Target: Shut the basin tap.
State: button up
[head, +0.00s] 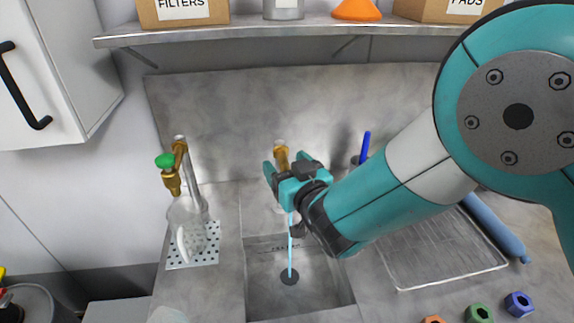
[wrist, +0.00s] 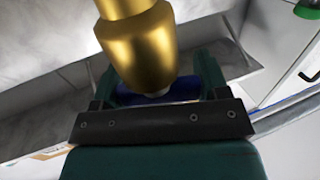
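The brass basin tap (head: 281,153) stands at the back of the basin (head: 262,280), partly hidden by my gripper. A thin pale-blue stream of water (head: 290,245) falls below it to the drain. My gripper (head: 287,168) is at the tap, its fingers spread on either side. In the wrist view, the brass tap body (wrist: 140,45) looms close in front of my gripper (wrist: 160,88). A blue part (wrist: 158,98), seemingly the tap's handle, shows between the fingers. Whether the fingers touch it is hard to tell.
A second brass tap with a green handle (head: 165,160) stands at the left, above a clear flask (head: 188,222). A shelf (head: 270,27) with boxes hangs above. A drying tray (head: 440,255), a blue roll (head: 495,228) and coloured nuts (head: 478,313) lie at the right.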

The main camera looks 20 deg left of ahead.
jog(key=b, duration=0.3)
jog(key=shift+a+f, duration=0.1)
jog(key=shift+f, duration=0.25)
jog(key=b, duration=0.3)
jog(key=shift+m+t+h, duration=0.3)
jog(key=shift+t, duration=0.1)
jog(key=m+t+h+b, duration=0.1)
jog(key=h+b, duration=0.1)
jog(key=b, duration=0.7)
jog(key=shift+w+m+t, duration=0.1)
jog(key=shift+m+t, duration=0.2)
jog(key=shift+m+t+h+b, duration=0.3)
jog(key=shift+b, duration=0.6)
jog(key=shift+d+r+m+t+h+b, duration=0.1)
jog(key=shift+r+m+t+h+b, duration=0.15)
jog(key=shift+b, duration=0.3)
jog(key=shift+d+m+t+h+b, duration=0.1)
jog(key=shift+m+h+b, duration=0.05)
jog(key=shift+h+b, duration=0.3)
jog(key=shift+r, duration=0.1)
jog(key=shift+w, duration=0.1)
